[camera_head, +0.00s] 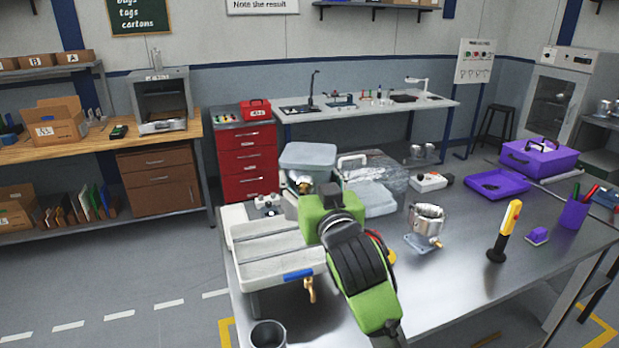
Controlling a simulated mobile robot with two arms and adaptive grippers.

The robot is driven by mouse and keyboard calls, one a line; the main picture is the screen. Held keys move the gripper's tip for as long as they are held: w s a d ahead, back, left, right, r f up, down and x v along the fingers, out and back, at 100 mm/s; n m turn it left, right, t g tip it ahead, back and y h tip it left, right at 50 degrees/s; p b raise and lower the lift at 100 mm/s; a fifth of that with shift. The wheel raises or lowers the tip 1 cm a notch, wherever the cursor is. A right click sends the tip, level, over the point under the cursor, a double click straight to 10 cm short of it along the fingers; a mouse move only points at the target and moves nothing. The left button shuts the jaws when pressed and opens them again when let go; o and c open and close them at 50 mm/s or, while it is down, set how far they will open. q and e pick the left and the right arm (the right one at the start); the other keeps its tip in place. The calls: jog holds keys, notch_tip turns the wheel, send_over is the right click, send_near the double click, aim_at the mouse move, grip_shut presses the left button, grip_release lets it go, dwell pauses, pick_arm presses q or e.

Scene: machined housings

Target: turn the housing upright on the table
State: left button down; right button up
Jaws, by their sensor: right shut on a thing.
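My right gripper (309,186) reaches in from the bottom, its green and black arm over the table's near left part. It is shut on a metallic housing (301,177), which shows only in part beyond the gripper, above the far end of a pale grey grooved tray. Its lower part is hidden, so I cannot tell its tilt or whether it touches anything. Another silver round housing (427,222) with a flat base plate stands on the metal table (455,270), right of my arm and apart from it. My left gripper is not in view.
The grey tray (270,250), with a brass tap, lies left of my arm. A grey-lidded container (309,156) and a clear bag (385,173) are behind. A yellow-black tool (506,230) and purple cup (574,212) stand right. The table's front middle is clear.

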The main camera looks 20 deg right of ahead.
jog(key=shift+r+p, duration=0.35)
jog(key=shift+r, duration=0.45)
